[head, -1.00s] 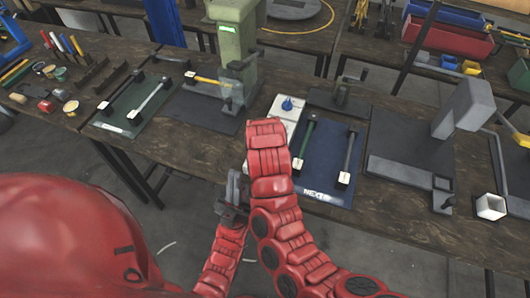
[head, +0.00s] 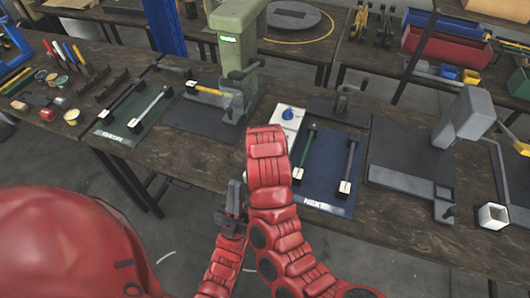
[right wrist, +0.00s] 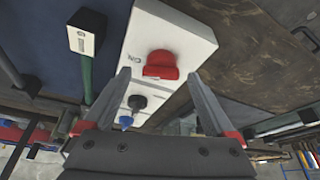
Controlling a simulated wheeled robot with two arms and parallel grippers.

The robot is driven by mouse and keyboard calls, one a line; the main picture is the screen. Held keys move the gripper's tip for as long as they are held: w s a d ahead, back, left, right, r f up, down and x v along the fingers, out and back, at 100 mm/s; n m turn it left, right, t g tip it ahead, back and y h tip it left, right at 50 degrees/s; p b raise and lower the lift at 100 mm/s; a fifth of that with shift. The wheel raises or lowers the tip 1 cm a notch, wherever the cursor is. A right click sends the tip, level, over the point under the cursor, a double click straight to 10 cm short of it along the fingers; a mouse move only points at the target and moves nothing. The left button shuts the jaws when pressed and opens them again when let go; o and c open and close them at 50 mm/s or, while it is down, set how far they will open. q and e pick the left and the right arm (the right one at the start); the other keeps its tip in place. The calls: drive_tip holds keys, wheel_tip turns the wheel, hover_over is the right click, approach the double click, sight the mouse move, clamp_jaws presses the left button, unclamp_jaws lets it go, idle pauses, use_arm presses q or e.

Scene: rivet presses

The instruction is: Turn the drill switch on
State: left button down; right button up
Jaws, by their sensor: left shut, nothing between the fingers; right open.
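In the right wrist view the box (right wrist: 172,32) carries a red knob (right wrist: 162,65) beside an "ON" label, a black knob (right wrist: 137,102) and a blue knob (right wrist: 126,121). The blue knob (head: 288,114) also shows in the head view. My right gripper (right wrist: 158,78) is open, with its fingertips on either side of the red knob, not closed on it. My left gripper (head: 236,198) is shut and empty, in front of the table edge.
A green press (head: 238,45) with a lit green lamp stands behind left of the box. The blue mat (head: 325,165) holds a green bar and a dark bar. A grey machine (head: 470,112) stands right. A green mat (head: 125,122) with bars lies left.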

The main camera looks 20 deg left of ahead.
drive_tip(key=v, duration=0.3)
drive_tip(key=shift+s+a+r+b, duration=0.1)
drive_tip(key=shift+r+b, duration=0.2)
drive_tip(key=shift+b, duration=0.1)
drive_tip(key=p+v, duration=0.3)
drive_tip(key=v, duration=0.9)
drive_tip(key=shift+s+d+r, duration=0.2)
drive_tip(key=shift+d, duration=0.05)
